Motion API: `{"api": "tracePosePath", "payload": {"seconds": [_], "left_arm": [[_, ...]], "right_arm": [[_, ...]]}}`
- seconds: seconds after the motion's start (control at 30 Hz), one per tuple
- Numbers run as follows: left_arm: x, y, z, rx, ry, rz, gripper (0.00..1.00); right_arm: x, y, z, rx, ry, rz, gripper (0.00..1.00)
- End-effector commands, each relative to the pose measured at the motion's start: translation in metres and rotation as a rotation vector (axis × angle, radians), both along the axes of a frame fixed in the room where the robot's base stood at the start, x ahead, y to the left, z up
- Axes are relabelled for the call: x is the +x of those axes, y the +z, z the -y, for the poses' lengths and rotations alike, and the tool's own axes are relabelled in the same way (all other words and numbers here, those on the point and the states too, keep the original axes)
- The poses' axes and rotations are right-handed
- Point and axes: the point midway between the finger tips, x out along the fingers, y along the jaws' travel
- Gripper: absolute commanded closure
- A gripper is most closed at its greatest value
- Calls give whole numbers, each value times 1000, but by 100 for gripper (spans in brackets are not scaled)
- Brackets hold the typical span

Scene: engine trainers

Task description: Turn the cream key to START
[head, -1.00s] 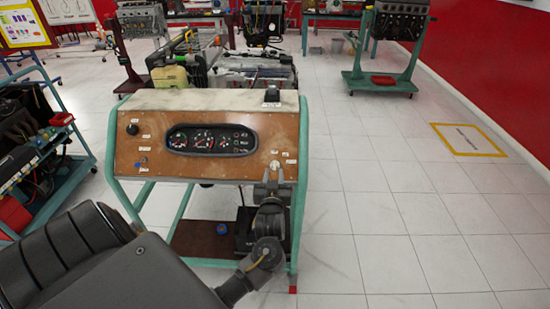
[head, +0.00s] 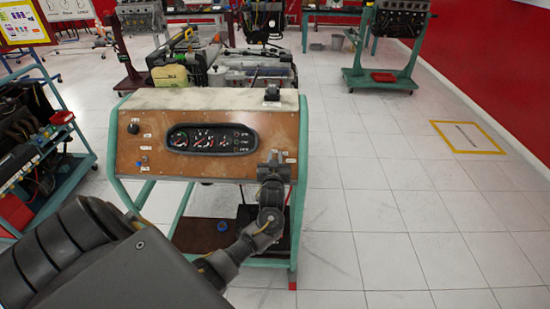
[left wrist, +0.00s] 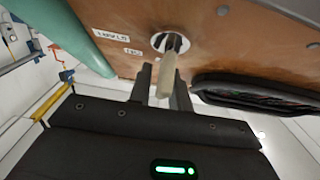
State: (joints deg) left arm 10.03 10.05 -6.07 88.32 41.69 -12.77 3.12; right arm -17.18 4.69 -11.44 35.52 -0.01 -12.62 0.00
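The cream key (left wrist: 166,78) sticks out of a round switch (left wrist: 172,40) on the brown panel (left wrist: 120,18) in the left wrist view. My left gripper (left wrist: 162,88) has one finger on each side of the key. The fingers stand apart, with a gap visible between the left-hand finger and the key; the key looks closer to the right-hand finger. In the head view, my left gripper (head: 273,162) is at the lower right of the panel (head: 150,125) and hides the key. My right gripper is not seen.
A gauge cluster (head: 210,139) sits in the panel beside the switch, and a black knob (head: 133,128) is at its left. The teal stand (head: 298,215) frames the panel. Clear tiled floor (head: 370,200) lies to the right.

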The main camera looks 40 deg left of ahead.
Motion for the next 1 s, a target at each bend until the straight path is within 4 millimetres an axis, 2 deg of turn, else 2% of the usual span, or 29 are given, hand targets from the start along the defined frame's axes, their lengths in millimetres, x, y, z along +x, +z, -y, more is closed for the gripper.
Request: {"api": "tracePosePath", "payload": {"seconds": [0.03, 0.13, 0.57, 1.0], "left_arm": [[0, 0, 0, 0, 0, 0, 87], [0, 0, 0, 0, 0, 0, 100], [0, 2, 0, 31, -33, -24, 100], [4, 3, 7, 234, -259, -178, 100]], "right_arm": [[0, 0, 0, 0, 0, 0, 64], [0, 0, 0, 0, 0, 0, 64], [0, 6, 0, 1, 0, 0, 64], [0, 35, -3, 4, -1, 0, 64]]}}
